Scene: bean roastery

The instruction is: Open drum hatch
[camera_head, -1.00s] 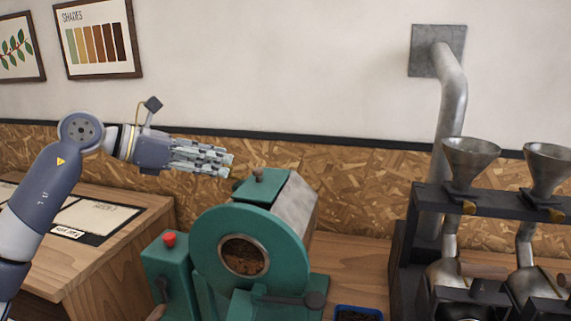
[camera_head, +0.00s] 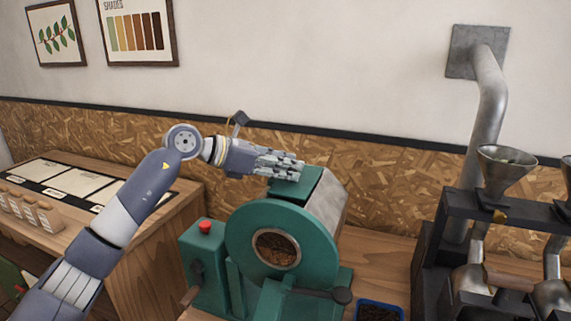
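The roaster drum (camera_head: 240,235) is green with a round front and a glass window showing brown beans. Its green top hatch (camera_head: 312,180) lies flat on the drum's top and looks closed. My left gripper (camera_head: 296,169) reaches in from the left, its fingers over the hatch's rear left part. The hatch's small knob is hidden behind the fingers. I cannot tell whether the fingers touch the hatch or how far they are apart. My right gripper is not in view.
A green box with a red button (camera_head: 205,226) stands left of the drum. A blue tray (camera_head: 361,305) of dark beans sits at its lower right. A black rack with metal funnels (camera_head: 506,163) stands at the right. A wooden counter (camera_head: 140,240) is at the left.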

